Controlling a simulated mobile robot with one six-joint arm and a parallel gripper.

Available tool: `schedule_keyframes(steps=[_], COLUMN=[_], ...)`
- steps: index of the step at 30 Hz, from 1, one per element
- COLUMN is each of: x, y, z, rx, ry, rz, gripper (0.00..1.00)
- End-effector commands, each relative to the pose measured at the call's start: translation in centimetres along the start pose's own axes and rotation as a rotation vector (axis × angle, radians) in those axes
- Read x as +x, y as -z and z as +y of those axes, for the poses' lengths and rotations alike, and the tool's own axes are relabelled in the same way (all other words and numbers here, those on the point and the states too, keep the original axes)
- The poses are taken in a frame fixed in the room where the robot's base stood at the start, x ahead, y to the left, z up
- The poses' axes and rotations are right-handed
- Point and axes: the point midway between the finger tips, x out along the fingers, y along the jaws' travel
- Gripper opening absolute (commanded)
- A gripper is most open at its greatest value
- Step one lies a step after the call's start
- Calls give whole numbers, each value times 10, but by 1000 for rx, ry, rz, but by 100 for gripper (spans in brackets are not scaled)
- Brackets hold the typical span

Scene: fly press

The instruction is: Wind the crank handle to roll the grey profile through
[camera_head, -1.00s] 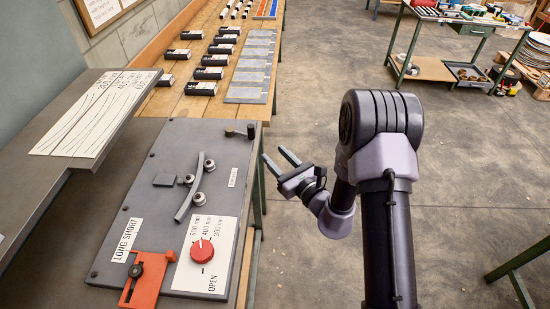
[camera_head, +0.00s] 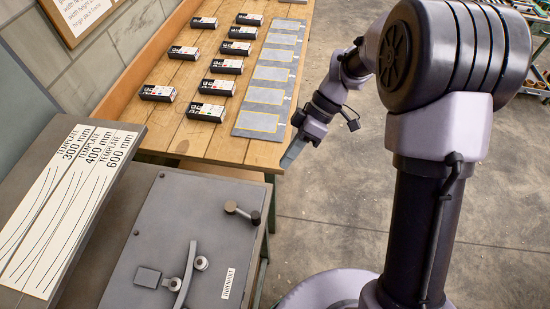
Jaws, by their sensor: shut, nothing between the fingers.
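The crank handle (camera_head: 242,212) is a short arm with a dark knob and a pale round end, near the far right corner of the grey machine plate (camera_head: 207,207). My gripper (camera_head: 289,158) is shut and empty, pointing down and left. It appears above and right of the crank handle, clear of it.
A wooden bench (camera_head: 190,105) behind holds several dark boxes (camera_head: 207,112) and grey panels (camera_head: 257,123). A template board (camera_head: 62,210) lies on a raised grey slab at left. A small label (camera_head: 228,283) is on the plate. Open concrete floor (camera_head: 330,220) lies to the right.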

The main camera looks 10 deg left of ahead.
Motion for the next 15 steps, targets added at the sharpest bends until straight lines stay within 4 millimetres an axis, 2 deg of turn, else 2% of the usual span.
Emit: schedule_keyframes(steps=[12,15], x=[88,104], y=[-2,-1], z=[0,-5], rx=[6,7], ry=[7,6], rz=[2,3], gripper=[0,0])
